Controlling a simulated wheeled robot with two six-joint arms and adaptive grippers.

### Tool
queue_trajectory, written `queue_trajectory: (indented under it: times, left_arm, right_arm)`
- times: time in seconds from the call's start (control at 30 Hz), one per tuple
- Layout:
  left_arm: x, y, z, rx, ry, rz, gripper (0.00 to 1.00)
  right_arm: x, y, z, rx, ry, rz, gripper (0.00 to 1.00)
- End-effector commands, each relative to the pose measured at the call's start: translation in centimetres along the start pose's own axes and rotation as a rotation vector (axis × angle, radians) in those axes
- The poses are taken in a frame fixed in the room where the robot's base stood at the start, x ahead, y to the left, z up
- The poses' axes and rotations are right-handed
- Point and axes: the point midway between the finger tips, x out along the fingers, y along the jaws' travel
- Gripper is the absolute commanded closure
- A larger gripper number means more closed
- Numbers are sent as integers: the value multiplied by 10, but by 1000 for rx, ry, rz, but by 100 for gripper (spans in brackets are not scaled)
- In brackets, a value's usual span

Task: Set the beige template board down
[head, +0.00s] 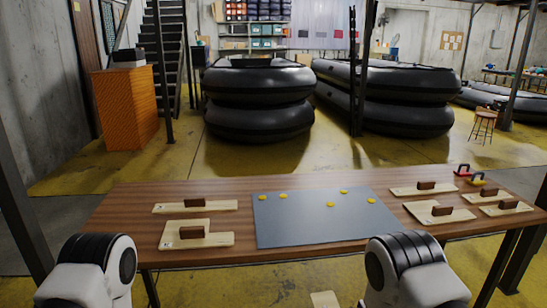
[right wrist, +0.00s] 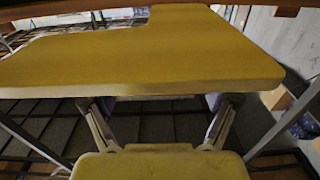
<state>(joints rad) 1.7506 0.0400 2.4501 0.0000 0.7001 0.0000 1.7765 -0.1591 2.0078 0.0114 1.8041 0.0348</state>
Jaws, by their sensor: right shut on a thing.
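A beige template board (right wrist: 150,50), looking yellow with a stepped outline, fills the upper part of the right wrist view. My right gripper (right wrist: 160,104) is shut on it, but the board hides the grip itself. A small part of a beige board (head: 324,299) shows at the bottom of the head view, below the table's near edge. My left gripper is out of view.
The wooden table (head: 300,258) carries a grey sheet (head: 290,222) with several yellow discs. Beige boards with brown handles lie at left (head: 198,240) and right (head: 420,190). Red and yellow-handled items (head: 470,172) are at the far right. Bare wood flanks the sheet.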

Motion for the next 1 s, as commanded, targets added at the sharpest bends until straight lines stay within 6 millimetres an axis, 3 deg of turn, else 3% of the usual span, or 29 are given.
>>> queue_trajectory:
  times: [0.17, 0.4, 1.0]
  left_arm:
    - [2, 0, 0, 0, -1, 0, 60]
    - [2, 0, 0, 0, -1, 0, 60]
    - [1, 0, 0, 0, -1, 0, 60]
  right_arm:
    - [-1, 18, -21, -1, 3, 121, 54]
    - [-42, 17, -47, -2, -1, 145, 54]
    - [-44, 17, -48, 0, 1, 145, 54]
